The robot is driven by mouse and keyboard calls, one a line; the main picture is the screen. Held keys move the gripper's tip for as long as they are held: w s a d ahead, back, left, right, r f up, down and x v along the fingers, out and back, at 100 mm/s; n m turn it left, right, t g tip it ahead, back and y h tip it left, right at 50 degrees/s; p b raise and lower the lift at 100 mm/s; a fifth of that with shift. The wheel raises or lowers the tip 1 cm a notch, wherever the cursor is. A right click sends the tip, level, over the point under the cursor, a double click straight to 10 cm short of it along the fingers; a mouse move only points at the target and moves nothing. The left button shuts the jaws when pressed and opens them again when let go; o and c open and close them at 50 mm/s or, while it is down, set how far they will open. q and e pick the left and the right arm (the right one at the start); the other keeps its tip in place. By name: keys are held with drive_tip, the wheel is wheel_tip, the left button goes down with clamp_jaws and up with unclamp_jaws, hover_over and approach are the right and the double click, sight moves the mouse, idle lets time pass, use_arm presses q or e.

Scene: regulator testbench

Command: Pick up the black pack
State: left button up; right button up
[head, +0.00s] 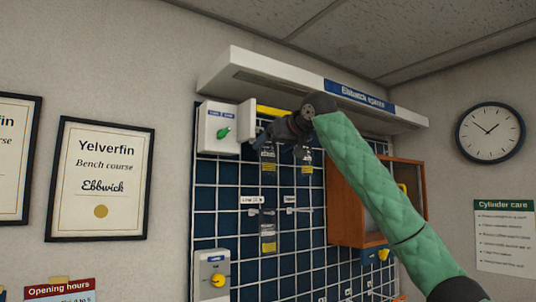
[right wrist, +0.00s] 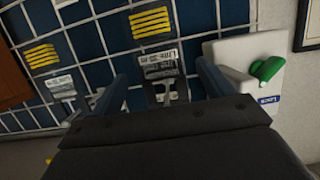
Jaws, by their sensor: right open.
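Dark packs with yellow stripes hang on the wall grid. One (head: 268,157) hangs just below my right gripper, a second (head: 306,162) to its right, and a third (head: 268,232) lower down. I cannot tell which is the black pack. My right gripper (head: 262,134) is at the top of the grid, beside the white box. In the right wrist view its open fingers (right wrist: 168,80) stand on either side of a pack's pale label (right wrist: 159,65) and dark top; touching cannot be told. Another pack's label (right wrist: 61,86) is to the left. My left gripper is not in view.
A white box with a green knob (head: 223,132) is close to the left of my right gripper. A white hood (head: 290,78) overhangs above. An orange-brown cabinet (head: 345,210) stands right of the packs. A grey box with a yellow knob (head: 216,280) is lower left.

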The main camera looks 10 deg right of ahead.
sight(268, 144)
drive_tip(key=shift+p+x, duration=0.85)
drive_tip(key=shift+x, duration=0.75)
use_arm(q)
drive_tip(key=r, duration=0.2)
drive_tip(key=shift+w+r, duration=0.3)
use_arm(e)
drive_tip(key=shift+a, duration=0.1)
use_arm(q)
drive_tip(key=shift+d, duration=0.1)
use_arm(e)
drive_tip(key=c, duration=1.1)
drive_tip(key=shift+r, duration=0.1)
